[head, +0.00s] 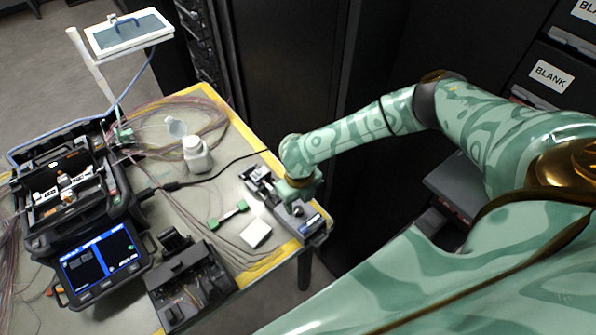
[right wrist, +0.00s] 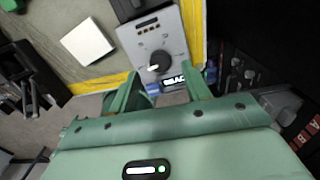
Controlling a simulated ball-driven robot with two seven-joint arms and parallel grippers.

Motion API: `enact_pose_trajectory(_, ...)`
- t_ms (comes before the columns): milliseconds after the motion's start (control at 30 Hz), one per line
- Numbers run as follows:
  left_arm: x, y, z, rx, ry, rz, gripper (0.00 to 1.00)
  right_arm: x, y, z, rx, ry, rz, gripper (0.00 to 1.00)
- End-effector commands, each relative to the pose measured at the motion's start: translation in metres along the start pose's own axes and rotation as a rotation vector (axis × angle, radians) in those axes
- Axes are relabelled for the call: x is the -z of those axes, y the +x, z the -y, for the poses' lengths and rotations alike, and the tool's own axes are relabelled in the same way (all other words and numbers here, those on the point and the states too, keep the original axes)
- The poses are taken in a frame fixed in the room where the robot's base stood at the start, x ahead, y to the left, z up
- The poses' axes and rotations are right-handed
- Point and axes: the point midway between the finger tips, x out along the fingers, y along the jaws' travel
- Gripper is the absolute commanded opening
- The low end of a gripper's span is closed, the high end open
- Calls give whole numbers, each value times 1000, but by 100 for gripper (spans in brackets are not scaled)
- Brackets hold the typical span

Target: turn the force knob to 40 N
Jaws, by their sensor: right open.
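The force knob (right wrist: 160,61) is a round black dial with a white pointer, on the grey top panel of a tester (right wrist: 178,25) in the right wrist view. In the head view the tester (head: 302,222) sits at the table's right corner, partly covered by my right gripper (head: 300,190). In the right wrist view my right gripper (right wrist: 160,88) is open, with its green fingers apart and nothing between them. The knob lies just beyond the fingertips, roughly between them in the picture. I cannot read the scale around the knob. My left gripper is not in view.
A fusion splicer (head: 75,210) with a lit screen stands at the left. A white bottle (head: 196,155), a white square pad (head: 256,233), a green-ended part (head: 228,214) and a black fixture (head: 190,285) share the table (head: 225,180). Dark cabinets stand behind.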

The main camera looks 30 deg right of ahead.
Motion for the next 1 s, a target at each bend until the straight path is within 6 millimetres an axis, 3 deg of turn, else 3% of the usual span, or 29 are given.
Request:
enact_pose_trajectory(33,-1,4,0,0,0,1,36,1,11,0,2,0,-2,48)
enact_pose_trajectory(200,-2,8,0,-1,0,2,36,0,28,0,1,0,0,48)
enact_pose_trajectory(533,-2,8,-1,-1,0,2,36,0,32,0,0,0,1,48)
enact_pose_trajectory(567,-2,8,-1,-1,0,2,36,0,32,0,0,0,1,45)
enact_pose_trajectory(700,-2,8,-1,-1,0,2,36,0,32,0,0,0,1,6)
enact_pose_trajectory(1000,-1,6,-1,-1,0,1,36,0,32,0,1,17,0,4)
